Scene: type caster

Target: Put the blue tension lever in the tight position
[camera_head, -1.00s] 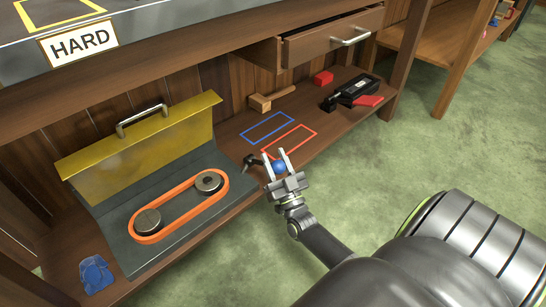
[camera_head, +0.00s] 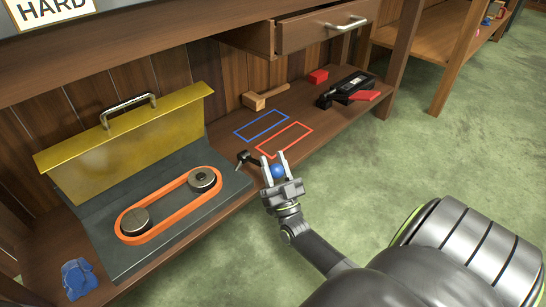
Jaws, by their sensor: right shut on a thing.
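The tension lever's blue ball knob (camera_head: 278,171) is between the fingers of my right gripper (camera_head: 275,167). The gripper is shut on it. The lever's dark arm (camera_head: 248,158) joins the right side of the grey machine base (camera_head: 127,250), beside the gripper. On the base, an orange belt (camera_head: 166,203) runs around two metal pulleys (camera_head: 135,222). The yellow cover (camera_head: 128,143) with a metal handle stands raised behind the belt. My left gripper is not in view.
A blue object (camera_head: 78,279) lies left of the base. A blue outline (camera_head: 262,125) and a red outline (camera_head: 285,139) mark the shelf. Behind them are a wooden mallet (camera_head: 266,97), a red block (camera_head: 318,76) and a black tool (camera_head: 346,88). A drawer (camera_head: 325,32) sticks out above.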

